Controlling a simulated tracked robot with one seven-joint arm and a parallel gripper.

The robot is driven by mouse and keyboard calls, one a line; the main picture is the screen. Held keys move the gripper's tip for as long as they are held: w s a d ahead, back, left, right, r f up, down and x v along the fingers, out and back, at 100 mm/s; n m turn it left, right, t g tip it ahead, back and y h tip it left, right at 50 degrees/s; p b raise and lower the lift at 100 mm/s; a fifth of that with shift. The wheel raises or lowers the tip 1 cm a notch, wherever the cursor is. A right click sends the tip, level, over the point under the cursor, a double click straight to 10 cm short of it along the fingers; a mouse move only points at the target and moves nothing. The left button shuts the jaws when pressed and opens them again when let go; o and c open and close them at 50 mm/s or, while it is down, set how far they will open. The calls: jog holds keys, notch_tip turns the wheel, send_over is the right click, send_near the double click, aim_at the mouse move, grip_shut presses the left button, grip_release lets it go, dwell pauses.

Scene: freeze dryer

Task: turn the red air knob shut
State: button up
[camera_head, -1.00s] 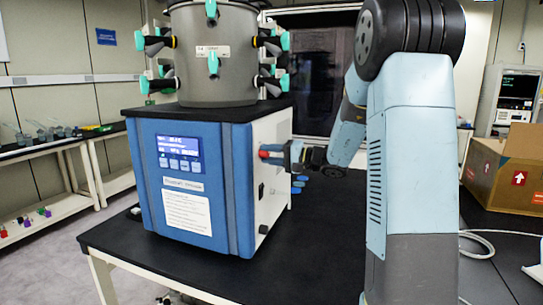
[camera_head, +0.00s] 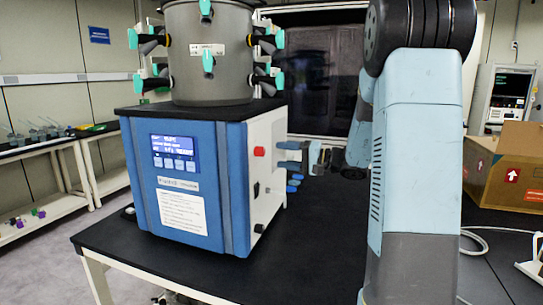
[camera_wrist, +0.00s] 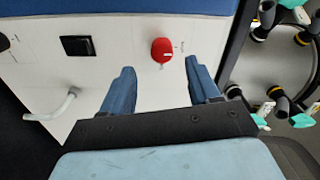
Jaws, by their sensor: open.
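The red air knob (camera_head: 259,151) is on the white side panel of the blue freeze dryer (camera_head: 190,190). In the wrist view the red knob (camera_wrist: 162,50) sits on the white panel, ahead of my gripper and nearer its right finger, with a small pale mark on it. My gripper (camera_wrist: 160,88) is open and empty, its two blue fingers apart. In the head view my gripper (camera_head: 288,156) is to the right of the knob, with a gap between them. Nothing hides the knob in either view.
A black switch (camera_wrist: 77,46) and a white hose fitting (camera_wrist: 52,106) are on the same panel. The steel chamber (camera_head: 210,55) with several green-handled valves stands on top. The black table (camera_head: 330,230) is clear in front; a cardboard box (camera_head: 505,170) is at right.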

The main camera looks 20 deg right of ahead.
jog(key=v, duration=0.6)
jog(key=shift+s+d, duration=0.25)
jog(key=shift+d, duration=0.05)
jog(key=s+a+n+g+h, duration=0.35)
jog(key=s+a+g, duration=0.45)
jog(key=s+a, duration=0.5)
jog(key=s+d+n+t+h, duration=0.1)
jog(key=s+d+t+h, duration=0.2)
jog(key=s+h, duration=0.8)
jog(key=shift+s+f, duration=0.35)
jog(key=shift+s, duration=2.1)
jog(key=shift+a, duration=0.1)
jog(key=shift+c, duration=0.2)
